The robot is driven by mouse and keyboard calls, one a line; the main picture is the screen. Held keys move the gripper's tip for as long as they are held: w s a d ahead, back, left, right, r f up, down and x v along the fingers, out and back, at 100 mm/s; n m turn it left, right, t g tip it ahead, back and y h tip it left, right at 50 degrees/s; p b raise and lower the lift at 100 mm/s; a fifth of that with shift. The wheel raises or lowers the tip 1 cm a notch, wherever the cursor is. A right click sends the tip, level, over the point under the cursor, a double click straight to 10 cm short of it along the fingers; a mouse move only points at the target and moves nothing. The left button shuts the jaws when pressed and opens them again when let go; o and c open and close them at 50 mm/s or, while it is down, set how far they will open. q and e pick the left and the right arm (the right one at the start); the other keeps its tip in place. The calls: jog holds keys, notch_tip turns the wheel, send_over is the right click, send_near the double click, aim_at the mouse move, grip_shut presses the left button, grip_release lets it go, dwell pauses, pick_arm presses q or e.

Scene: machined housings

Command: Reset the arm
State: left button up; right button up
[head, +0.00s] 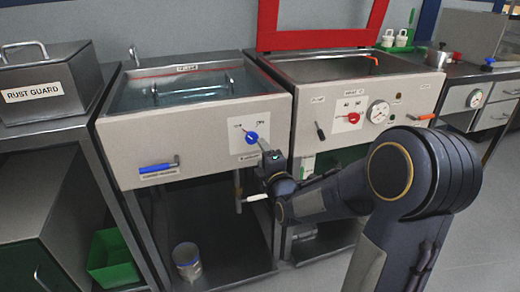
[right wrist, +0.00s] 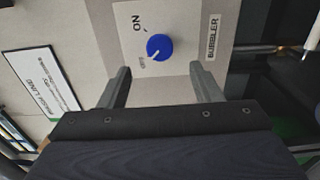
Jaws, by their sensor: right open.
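My right gripper (right wrist: 160,85) is open in the right wrist view. Its two fingers stand apart, with a blue round knob (right wrist: 159,46) beyond and between them, and nothing is held. The knob sits on a pale plate marked ON, beside a label reading BUBBLER. In the head view my right arm reaches in from the right, and its gripper (head: 264,157) is close in front of the left tank's front panel, just below the blue knob (head: 251,138). I cannot tell whether a finger touches the panel. My left gripper is not in view.
The left tank (head: 130,150) holds liquid and has a blue-handled lever (head: 158,168). The right tank (head: 310,142) has a red knob (head: 353,117) and gauge (head: 378,111). A RUST GUARD box (head: 45,85) stands left.

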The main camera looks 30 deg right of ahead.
dwell(0.5)
jog(key=s+a+f+m+g+y, duration=0.2)
jog(key=s+a+m+g+y, duration=0.25)
jog(key=s, duration=0.55)
jog(key=s+a+f+m+g+y, duration=0.15)
jog(key=s+a+m+g, duration=0.25)
jog(key=s+a+m, duration=0.45)
jog(key=s+a+f+m+g+y, duration=0.2)
jog(key=s+f+m+g, duration=0.15)
jog(key=s, duration=0.75)
notch_tip(320, 180, up, 27)
jog(key=p, duration=2.6)
jog(key=shift+w+p, duration=0.2)
jog(key=shift+p, duration=0.15)
jog(key=shift+m, duration=0.25)
